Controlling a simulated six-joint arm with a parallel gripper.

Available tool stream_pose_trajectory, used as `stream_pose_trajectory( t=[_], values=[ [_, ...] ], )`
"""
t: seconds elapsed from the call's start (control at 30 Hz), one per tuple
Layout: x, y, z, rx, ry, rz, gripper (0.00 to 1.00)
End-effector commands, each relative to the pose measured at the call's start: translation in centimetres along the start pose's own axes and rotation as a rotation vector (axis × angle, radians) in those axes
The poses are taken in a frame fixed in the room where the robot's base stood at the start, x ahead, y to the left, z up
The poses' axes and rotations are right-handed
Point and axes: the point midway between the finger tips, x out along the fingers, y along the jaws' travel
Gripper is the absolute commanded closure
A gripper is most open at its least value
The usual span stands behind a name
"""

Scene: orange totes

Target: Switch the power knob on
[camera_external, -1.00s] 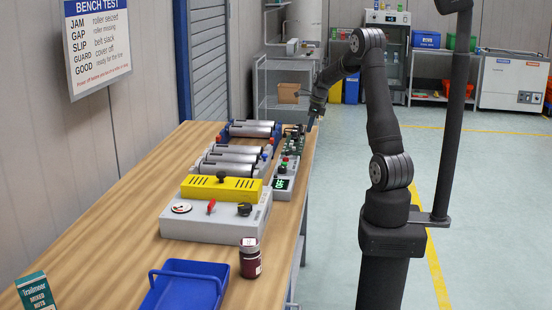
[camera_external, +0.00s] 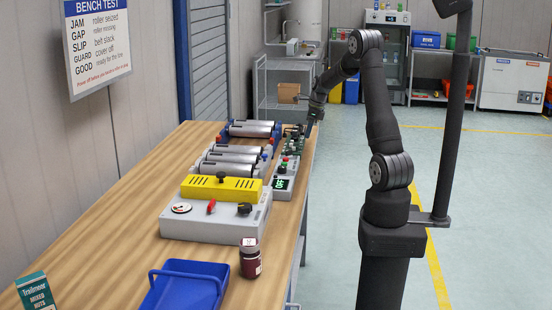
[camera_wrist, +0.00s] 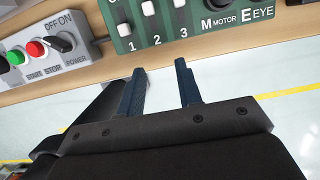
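The power knob (camera_wrist: 62,42) is a dark knob with a pale mark, at the upper left of the wrist view. It sits on a grey control box (camera_wrist: 20,75) above the word POWER, with OFF and ON printed behind it. I cannot tell for sure which label it points to. My gripper (camera_wrist: 160,72) is open and empty, with its two dark blue fingers apart. It is to the right of the knob and not touching it. In the external view my gripper (camera_external: 308,129) is low at the bench's right edge; the knob is too small to make out there.
Green START (camera_wrist: 14,57) and red STOP (camera_wrist: 36,49) buttons sit left of the knob. A green panel with white switches (camera_wrist: 150,20) is just beyond the fingertips. In the external view, metal rollers (camera_external: 235,155), a yellow-topped box (camera_external: 222,188) and a jar (camera_external: 250,258) stand on the bench.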

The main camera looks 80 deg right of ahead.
Motion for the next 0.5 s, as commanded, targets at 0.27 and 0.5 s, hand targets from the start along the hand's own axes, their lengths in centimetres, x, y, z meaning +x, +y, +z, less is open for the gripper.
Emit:
stream_pose_trajectory(
  t=[0.27, 0.5],
  values=[
    [-0.3, 1.0, 1.1, -0.193, 0.024, 0.011, 0.68],
    [-1.1, 4.1, 4.1, -0.816, 0.101, 0.066, 0.68]
  ],
)
